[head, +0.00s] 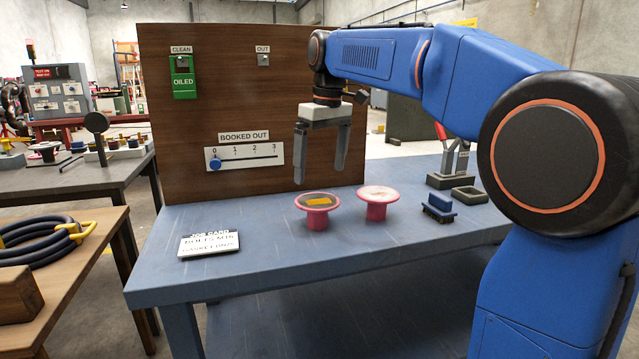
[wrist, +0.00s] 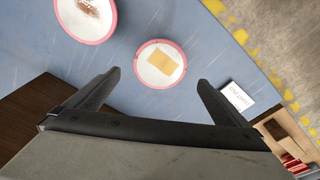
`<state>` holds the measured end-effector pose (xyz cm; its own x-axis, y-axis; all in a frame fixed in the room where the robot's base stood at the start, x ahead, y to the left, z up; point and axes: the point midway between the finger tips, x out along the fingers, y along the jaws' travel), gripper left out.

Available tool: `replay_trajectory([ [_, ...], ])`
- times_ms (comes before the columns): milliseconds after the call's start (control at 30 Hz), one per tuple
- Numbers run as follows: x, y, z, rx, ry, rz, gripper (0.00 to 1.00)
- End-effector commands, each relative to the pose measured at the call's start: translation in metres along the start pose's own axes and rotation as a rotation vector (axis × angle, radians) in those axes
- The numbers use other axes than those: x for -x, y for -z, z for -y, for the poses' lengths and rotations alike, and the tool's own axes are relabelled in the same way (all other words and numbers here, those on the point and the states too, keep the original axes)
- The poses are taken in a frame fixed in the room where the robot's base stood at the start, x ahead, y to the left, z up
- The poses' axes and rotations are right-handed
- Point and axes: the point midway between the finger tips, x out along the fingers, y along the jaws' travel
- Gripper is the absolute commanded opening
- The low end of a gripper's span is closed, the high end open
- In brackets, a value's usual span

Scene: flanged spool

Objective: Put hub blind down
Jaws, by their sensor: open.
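Two pink-red flanged spools stand upright on the blue bench. The left spool (head: 317,219) has a yellow-orange patch on its top face, and it also shows in the wrist view (wrist: 150,75). The right spool (head: 377,210) has a pale top face; in the wrist view it shows a brownish mark (wrist: 86,18) and is cut by the top edge. My gripper (head: 320,178) points down, open and empty, above the left spool and apart from it. In the wrist view its fingers (wrist: 159,78) lie to either side below that spool. The undersides of both spools are hidden.
A dark wooden board (head: 250,100) with a "BOOKED OUT" slider (head: 245,158) stands behind the bench (head: 250,260). A job card (head: 209,244) lies at left. A small dark blue object (head: 439,208) and grey trays (head: 468,195) are at right. The bench front is clear.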

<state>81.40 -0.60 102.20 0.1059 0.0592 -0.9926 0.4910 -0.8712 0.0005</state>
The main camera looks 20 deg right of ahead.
Motion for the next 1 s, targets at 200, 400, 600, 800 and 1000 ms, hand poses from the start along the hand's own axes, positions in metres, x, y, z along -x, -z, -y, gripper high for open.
replay_trajectory([
  [200,0.017,0.0,0.0,0.0,0.0,0.001,1.0],
  [400,0.02,0.0,0.0,0.0,0.0,0.001,1.0],
  [600,0.015,-0.024,0.006,-0.033,-0.011,-0.016,1.0],
  [800,-0.007,-0.084,0.021,-0.119,-0.04,-0.061,1.0],
  [1000,-0.042,-0.147,0.039,-0.211,-0.068,-0.11,1.0],
])
